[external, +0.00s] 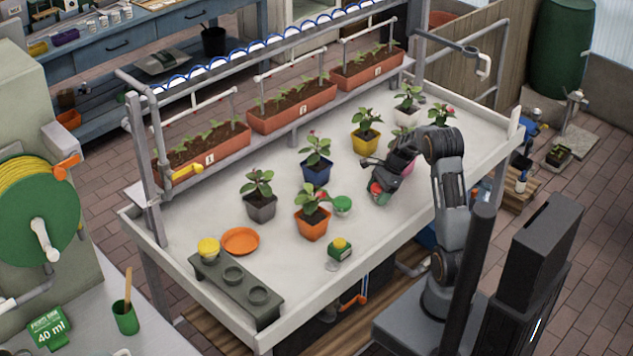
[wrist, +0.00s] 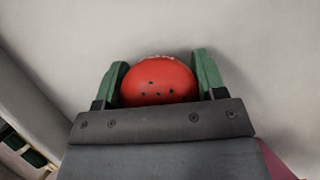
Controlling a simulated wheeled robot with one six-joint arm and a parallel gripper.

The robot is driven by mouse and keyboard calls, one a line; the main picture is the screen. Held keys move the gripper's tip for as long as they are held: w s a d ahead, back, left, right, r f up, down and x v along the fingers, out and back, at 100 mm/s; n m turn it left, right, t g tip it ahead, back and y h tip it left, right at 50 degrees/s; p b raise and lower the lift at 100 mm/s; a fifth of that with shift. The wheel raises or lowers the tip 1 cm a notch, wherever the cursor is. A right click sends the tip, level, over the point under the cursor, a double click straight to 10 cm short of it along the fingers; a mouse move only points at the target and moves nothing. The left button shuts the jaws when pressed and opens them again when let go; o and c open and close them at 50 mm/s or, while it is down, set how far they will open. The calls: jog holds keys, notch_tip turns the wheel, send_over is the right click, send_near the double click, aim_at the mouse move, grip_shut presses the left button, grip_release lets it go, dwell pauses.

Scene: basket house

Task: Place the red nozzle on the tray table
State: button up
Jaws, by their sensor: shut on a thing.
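The red nozzle (wrist: 158,82) has a rounded face with several small dark holes. In the wrist view it sits between the two green fingertips of my gripper (wrist: 160,80), which is shut on it. In the external view my gripper (external: 380,190) points down over the right-hand part of the pale tray table (external: 395,235). Only a little of the red nozzle (external: 376,187) shows there. I cannot tell whether it touches the surface.
Potted plants stand close by, including a blue pot (external: 316,172), a yellow pot (external: 364,141) and an orange pot (external: 312,226). A green nozzle (external: 342,205) lies left of my gripper. A grey rack (external: 235,290) with a yellow nozzle (external: 208,246) stands front left, near an orange saucer (external: 240,241).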

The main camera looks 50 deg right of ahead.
jog(key=shift+s+f, duration=0.25)
jog(key=shift+f, duration=0.45)
jog(key=o, duration=1)
jog(key=shift+f+b, duration=0.15)
jog(key=shift+b, duration=0.15)
jog(key=w+a+p+v, duration=0.1)
jog(key=p+v, duration=0.1)
jog(key=v, duration=1.1)
jog(key=s+a+r+n+h, duration=0.1)
jog(key=s+a+r+n, duration=0.1)
jog(key=a+n, duration=0.35)
jog(key=s+a+r+n+h, duration=0.1)
jog(key=s+a+r+n, duration=0.25)
jog(key=a, duration=0.35)
jog(key=s+a+f+n+t+h, duration=0.1)
jog(key=s+a+f+n+h, duration=0.1)
jog(key=s+a+n, duration=0.8)
jog(key=n+h, duration=0.1)
jog(key=n, duration=0.2)
jog(key=shift+s+a+n, duration=0.3)
